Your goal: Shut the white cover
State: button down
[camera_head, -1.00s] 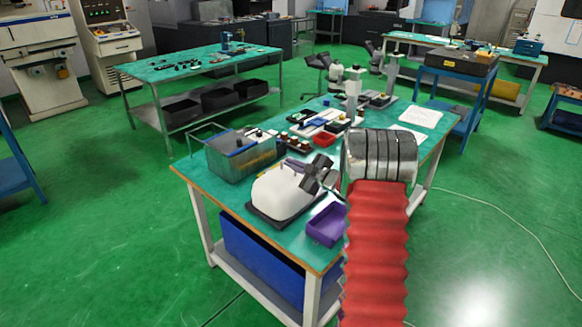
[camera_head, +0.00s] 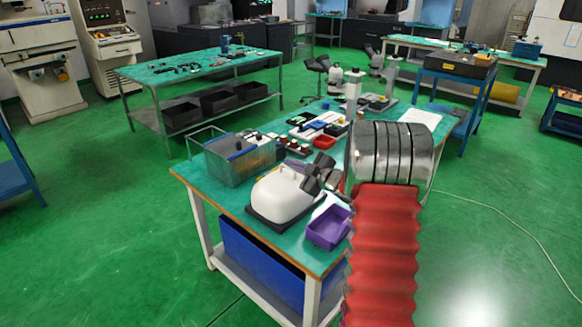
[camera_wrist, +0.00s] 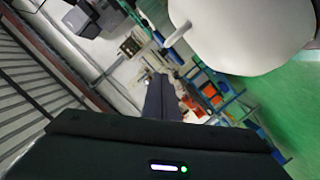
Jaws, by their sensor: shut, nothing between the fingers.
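The white cover (camera_head: 283,199) is a rounded white lid with a small handle (camera_head: 288,172) on top. It sits low over a dark base (camera_head: 275,228) near the front edge of the green-topped bench. I see no clear gap between cover and base from here. My gripper (camera_head: 312,180) is shut and empty, just right of the cover's upper side; the head view does not show clearly whether it touches. In the wrist view the cover (camera_wrist: 245,38) fills the upper right, its white handle pointing left. My gripper's dark fingers (camera_wrist: 162,97) are together, apart from that handle.
A purple tray (camera_head: 329,228) stands right of the cover, close under my arm. A clear-walled tank (camera_head: 235,160) stands behind left. A red tray (camera_head: 324,142) and small parts lie farther back on the bench (camera_head: 215,193). Its front left corner is clear.

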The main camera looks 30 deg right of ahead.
jog(key=v, duration=0.7)
jog(key=shift+s+r, duration=0.15)
jog(key=shift+s, duration=0.25)
jog(key=s+a+r+m+g+h, duration=0.35)
jog(key=a+r+m+h, duration=0.25)
jog(key=a+r, duration=0.45)
jog(key=s+a+f+m+g+y, duration=0.1)
jog(key=s+a+f+g+y, duration=0.1)
jog(key=s+a, duration=0.9)
jog(key=s+a+f+m+g+y, duration=0.2)
jog(key=s+a+g, duration=0.2)
jog(key=s+a, duration=0.8)
jog(key=s, duration=0.4)
jog(key=shift+s+a+f+m+g, duration=0.2)
jog(key=shift+s+a+m+g, duration=0.05)
jog(key=shift+a+m+g, duration=0.1)
